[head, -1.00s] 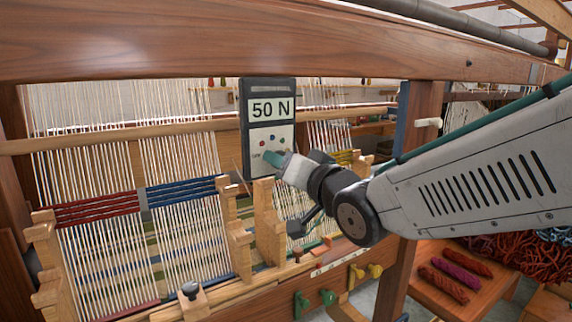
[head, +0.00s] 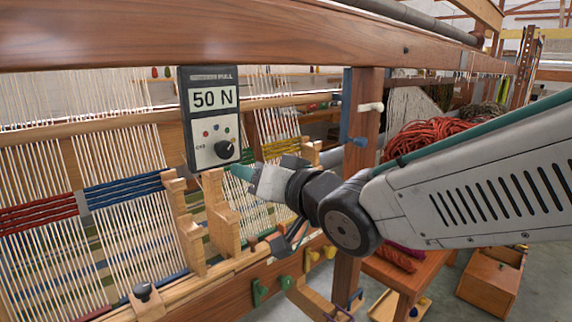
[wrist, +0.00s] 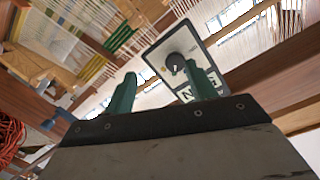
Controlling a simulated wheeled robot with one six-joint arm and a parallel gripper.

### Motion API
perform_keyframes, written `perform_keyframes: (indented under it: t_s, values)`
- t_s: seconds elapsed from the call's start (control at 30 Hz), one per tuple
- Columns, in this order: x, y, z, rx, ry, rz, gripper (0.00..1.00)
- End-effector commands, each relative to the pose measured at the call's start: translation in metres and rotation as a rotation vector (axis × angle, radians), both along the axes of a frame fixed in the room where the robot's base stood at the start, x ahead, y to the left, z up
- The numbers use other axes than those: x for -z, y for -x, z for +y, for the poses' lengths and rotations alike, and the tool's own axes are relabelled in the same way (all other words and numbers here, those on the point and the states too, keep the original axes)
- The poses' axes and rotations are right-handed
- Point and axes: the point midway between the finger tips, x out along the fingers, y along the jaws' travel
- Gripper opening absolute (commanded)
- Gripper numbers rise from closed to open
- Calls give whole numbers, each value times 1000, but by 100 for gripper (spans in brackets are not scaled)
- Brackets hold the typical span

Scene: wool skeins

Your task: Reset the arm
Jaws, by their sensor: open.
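My gripper (head: 240,172) reaches in from the right in the head view, its green fingertips just right of the lower edge of a grey display box. In the wrist view my gripper (wrist: 163,90) has its two green fingers spread apart with nothing held between them. I cannot tell exactly how far the fingers are from the box.
A loom with pale warp threads (head: 120,155) and wooden brackets (head: 222,215) stands at the left. A thick wooden beam (head: 250,40) runs above my arm. A post (head: 362,140) stands behind it. Red yarn (head: 425,142) and a wooden box (head: 491,283) are at the right.

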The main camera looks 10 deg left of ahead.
Motion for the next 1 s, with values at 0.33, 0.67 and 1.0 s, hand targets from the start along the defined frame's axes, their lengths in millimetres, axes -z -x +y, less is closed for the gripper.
perform_keyframes:
  t_s: [0.33,0.67,1.0]
  values:
    - [117,32,-142,138,700,380,56]
    - [134,164,-321,176,994,941,56]
    - [118,208,-373,348,866,1066,56]
